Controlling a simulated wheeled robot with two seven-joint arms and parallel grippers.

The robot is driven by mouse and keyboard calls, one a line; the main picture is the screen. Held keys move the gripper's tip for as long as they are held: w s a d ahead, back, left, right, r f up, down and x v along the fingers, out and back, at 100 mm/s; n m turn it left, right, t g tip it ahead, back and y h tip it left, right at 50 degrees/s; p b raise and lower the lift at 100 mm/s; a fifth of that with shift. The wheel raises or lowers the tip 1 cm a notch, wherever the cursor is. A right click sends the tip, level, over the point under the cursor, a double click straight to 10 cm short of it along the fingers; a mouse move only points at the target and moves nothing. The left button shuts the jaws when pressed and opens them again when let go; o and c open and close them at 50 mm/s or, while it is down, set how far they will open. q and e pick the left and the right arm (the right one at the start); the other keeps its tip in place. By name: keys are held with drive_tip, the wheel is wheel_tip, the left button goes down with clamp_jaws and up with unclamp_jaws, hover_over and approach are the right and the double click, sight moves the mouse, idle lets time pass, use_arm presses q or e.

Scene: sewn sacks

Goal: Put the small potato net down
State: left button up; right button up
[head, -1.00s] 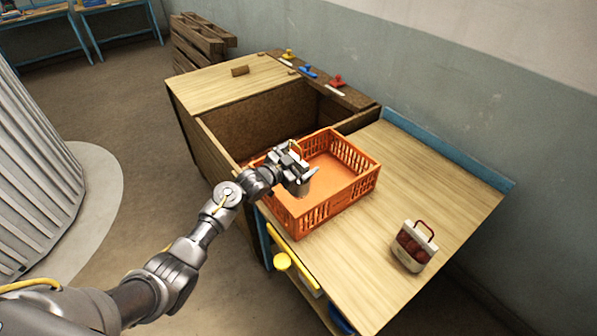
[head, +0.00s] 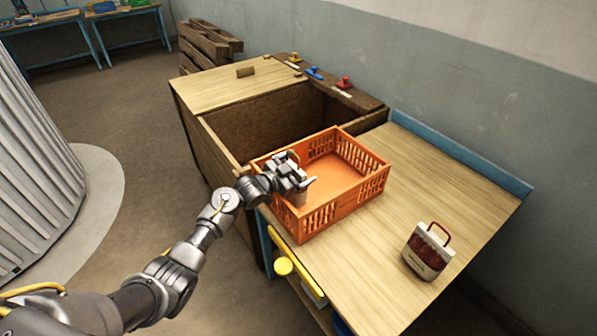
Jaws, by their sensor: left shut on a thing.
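My left gripper (head: 298,182) is over the near-left part of an orange crate (head: 345,222) and is shut on a small brownish thing, the small potato net (head: 298,199). The gripper hides most of the net, and its netting and contents cannot be made out. The net hangs low inside the crate, close to the left wall. I cannot tell whether it touches the crate floor. The rest of the crate floor looks empty. My right gripper is not in view.
The crate stands on a wooden table (head: 450,190) beside a deep open wooden bin (head: 250,125). Red, blue and yellow handled items line the bin's back edge.

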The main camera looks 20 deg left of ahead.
use_arm(q)
drive_tip(key=shift+r, duration=0.2)
drive_tip(key=shift+f+b, duration=0.55)
drive_tip(key=shift+f, duration=0.1)
drive_tip(key=o, duration=1.4)
drive_tip(key=shift+r+p, duration=0.75)
drive_tip(key=shift+r, duration=0.05)
drive_tip(key=b+v, duration=0.2)
drive_tip(key=v, duration=1)
drive_tip(key=shift+f, duration=0.2)
drive_tip(key=shift+s, duration=0.1)
